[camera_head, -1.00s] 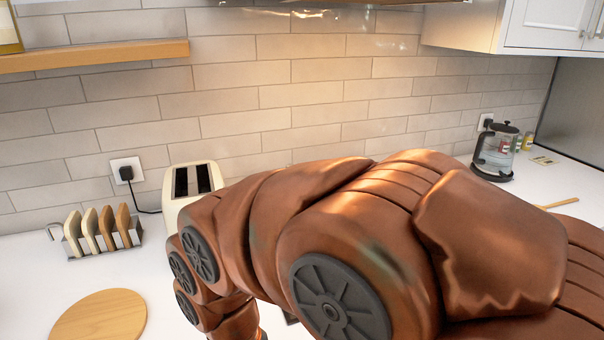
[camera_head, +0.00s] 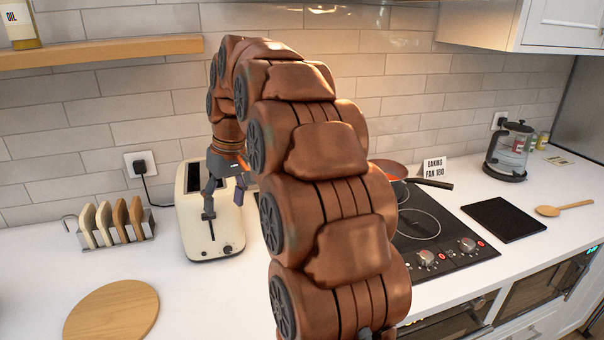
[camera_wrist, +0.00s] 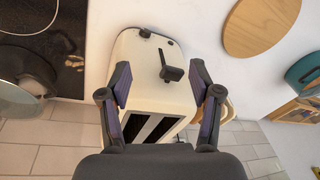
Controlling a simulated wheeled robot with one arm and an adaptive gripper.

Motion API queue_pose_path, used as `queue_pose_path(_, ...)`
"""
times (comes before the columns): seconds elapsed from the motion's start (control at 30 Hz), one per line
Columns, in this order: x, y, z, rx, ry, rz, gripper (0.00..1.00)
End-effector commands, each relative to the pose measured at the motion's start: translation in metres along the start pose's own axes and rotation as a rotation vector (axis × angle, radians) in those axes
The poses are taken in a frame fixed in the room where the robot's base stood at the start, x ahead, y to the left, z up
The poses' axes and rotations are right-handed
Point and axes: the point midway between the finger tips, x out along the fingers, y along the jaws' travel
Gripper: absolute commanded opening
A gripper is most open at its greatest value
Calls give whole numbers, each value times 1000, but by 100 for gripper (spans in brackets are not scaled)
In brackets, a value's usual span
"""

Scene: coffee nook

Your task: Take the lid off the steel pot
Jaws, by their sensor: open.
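My gripper (camera_head: 224,198) hangs fingers-down in front of the cream toaster (camera_head: 190,222), open and empty. In the wrist view, my open gripper (camera_wrist: 160,82) has its two fingers apart on either side of the toaster (camera_wrist: 140,85), with nothing between them but the view of it. A round, dark and metallic vessel (camera_wrist: 28,72) is cut off by the left edge of the wrist view, over the hob; it may be the steel pot. Its lid cannot be made out clearly. In the head view my arm covers that part of the hob, so the pot is hidden.
The black hob (camera_head: 436,226) holds a red pan (camera_head: 391,168) with a dark handle. A toast rack (camera_head: 112,228) and round wooden board (camera_head: 112,310) lie left. A teal pot (camera_wrist: 304,72) shows at the wrist view's right edge. A black mat (camera_head: 503,219) lies right.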

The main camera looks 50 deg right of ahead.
Motion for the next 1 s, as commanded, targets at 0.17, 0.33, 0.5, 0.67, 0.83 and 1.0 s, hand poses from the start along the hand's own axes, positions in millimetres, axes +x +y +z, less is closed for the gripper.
queue_pose_path(0.17, -12, 55, -41, 19, 60, 4, 63)
queue_pose_path(0.33, -25, 110, -67, 32, 114, 20, 63)
queue_pose_path(0.5, -34, 169, -84, 44, 167, 47, 63)
queue_pose_path(0.67, -39, 225, -90, 52, 204, 78, 63)
queue_pose_path(0.83, -45, 277, -88, 59, 241, 118, 63)
queue_pose_path(1.0, -47, 308, -83, 62, 257, 142, 63)
